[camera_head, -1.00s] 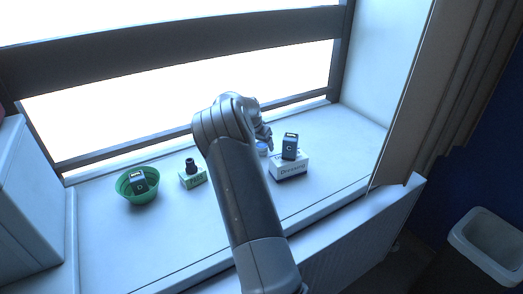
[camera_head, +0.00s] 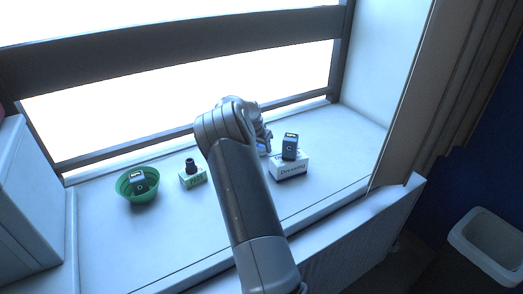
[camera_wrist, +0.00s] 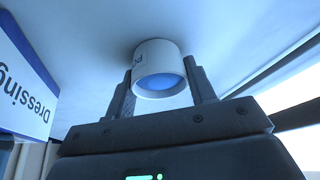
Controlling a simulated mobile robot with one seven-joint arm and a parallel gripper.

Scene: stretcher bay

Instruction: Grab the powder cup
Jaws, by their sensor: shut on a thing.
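The powder cup (camera_wrist: 158,66) is a small white cup with a blue inside and dark lettering on its side. In the wrist view it sits between the two fingers of my gripper (camera_wrist: 161,80), which is shut on it. In the head view my gripper (camera_head: 265,138) is near the window, left of the dressing box. There my arm and gripper hide most of the cup, and only a bluish-white bit (camera_head: 262,150) shows. I cannot tell whether the cup touches the sill.
The white dressing box (camera_head: 289,168) carries a dark blue block (camera_head: 289,147) on top, right of my gripper. It also shows in the wrist view (camera_wrist: 22,85). Left of my arm are a green-white box (camera_head: 193,179) with a black piece and a green bowl (camera_head: 133,196) holding another block.

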